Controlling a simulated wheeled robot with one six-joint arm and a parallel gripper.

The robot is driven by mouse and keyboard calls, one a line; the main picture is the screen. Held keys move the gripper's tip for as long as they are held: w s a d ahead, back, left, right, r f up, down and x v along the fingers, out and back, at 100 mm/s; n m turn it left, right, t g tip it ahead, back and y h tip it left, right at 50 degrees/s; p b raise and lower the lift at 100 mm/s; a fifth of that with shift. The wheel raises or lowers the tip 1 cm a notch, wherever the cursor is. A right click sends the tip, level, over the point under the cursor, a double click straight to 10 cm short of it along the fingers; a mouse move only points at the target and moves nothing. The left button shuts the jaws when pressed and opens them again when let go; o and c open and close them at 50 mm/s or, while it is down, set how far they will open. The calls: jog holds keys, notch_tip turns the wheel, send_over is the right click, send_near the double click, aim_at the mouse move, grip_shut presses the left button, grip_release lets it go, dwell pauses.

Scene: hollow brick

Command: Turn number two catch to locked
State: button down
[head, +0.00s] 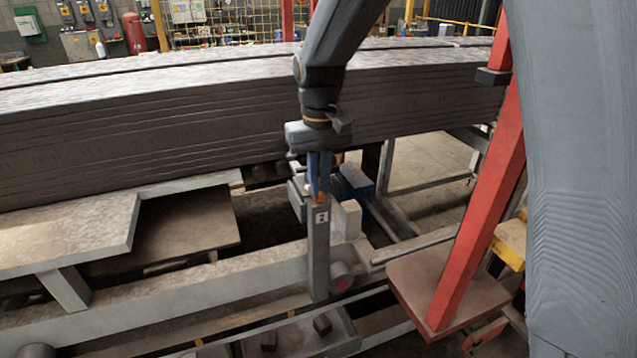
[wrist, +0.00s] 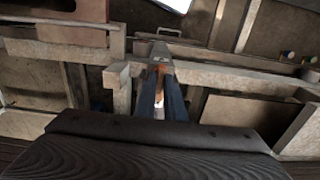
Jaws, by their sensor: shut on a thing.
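The number two catch is on a grey upright post whose label plate (head: 321,217) reads 2. A small orange-brown part (head: 320,198) of the catch shows at the top of the post, just above the label. My gripper (head: 319,190) points down from above, and its blue fingers are closed around this part. In the wrist view my gripper (wrist: 161,98) has its two blue fingers close together, with an orange-brown piece (wrist: 158,68) between and beyond their tips. The fingers hide most of the catch, so I cannot tell which way it is turned.
A long stack of grey slabs (head: 150,115) runs behind my gripper. A red post (head: 480,200) with a flat red-brown foot (head: 445,290) stands to the right. A grey beam (head: 170,290) runs along the front. A white block (head: 347,218) sits beside the catch post.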

jog(key=c, duration=1.8)
grip_release()
jog(key=shift+c, duration=0.2)
jog(key=shift+r, duration=0.1)
jog(key=shift+r+b, duration=1.35)
jog(key=shift+r, duration=2.5)
jog(key=s+d+f+m+t, duration=0.3)
jog(key=s+d+f, duration=1.1)
jog(key=s+d, duration=0.1)
notch_tip(320, 180, down, 7)
jog(key=g+b, duration=0.1)
jog(key=b, duration=0.4)
jog(key=shift+a+g+b, duration=0.3)
jog(key=shift+a+b, duration=0.05)
jog(key=shift+a, duration=0.05)
